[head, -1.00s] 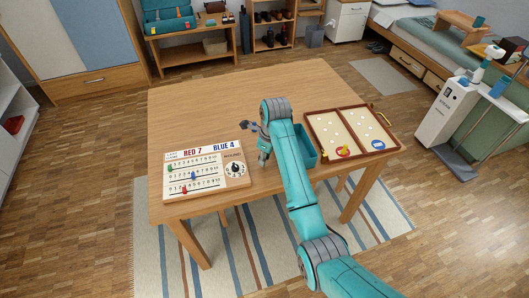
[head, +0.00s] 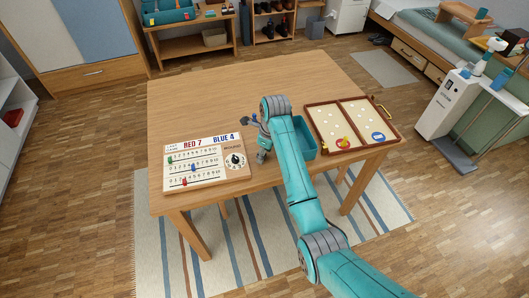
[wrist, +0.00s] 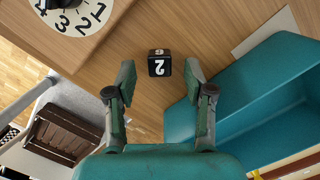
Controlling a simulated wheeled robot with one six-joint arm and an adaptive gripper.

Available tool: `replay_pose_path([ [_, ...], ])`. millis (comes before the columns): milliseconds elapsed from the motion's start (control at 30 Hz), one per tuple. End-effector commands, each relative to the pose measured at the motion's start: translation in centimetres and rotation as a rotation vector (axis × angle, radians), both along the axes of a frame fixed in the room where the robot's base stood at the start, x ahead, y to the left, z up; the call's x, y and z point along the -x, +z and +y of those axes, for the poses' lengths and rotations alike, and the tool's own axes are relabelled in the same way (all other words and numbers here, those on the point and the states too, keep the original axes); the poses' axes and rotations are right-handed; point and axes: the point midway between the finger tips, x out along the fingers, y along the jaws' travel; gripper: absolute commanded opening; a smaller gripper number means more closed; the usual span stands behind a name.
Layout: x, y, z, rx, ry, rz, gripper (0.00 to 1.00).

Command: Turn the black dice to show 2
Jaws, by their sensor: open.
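The black dice (wrist: 159,63) lies on the wooden table in the wrist view. Its larger visible face, toward the camera, bears a white 2; a narrower face above it in the picture bears another digit, a 6 or 9. I cannot tell for sure which face is on top. My gripper (wrist: 160,74) is open and empty, with one finger on each side of the dice and clear gaps between. In the head view my gripper (head: 262,146) is over the table, left of the teal bin; the dice cannot be made out there.
The teal bin (wrist: 232,115) stands close right of the gripper; it also shows in the head view (head: 309,146). The scoreboard (head: 205,176) with a round dial (wrist: 76,12) lies to the left. An open game case (head: 334,112) lies at the right. The table's far left is clear.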

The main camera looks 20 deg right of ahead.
Motion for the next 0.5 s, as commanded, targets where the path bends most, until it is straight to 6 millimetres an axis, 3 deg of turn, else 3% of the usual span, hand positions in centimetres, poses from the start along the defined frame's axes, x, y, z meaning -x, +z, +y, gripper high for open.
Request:
replay_pose_path([
  [233,0.0,0.9,-0.1,0.000,0.000,-0.003,0.53],
  [500,0.4,5.0,-0.5,0.001,0.000,-0.004,0.53],
])
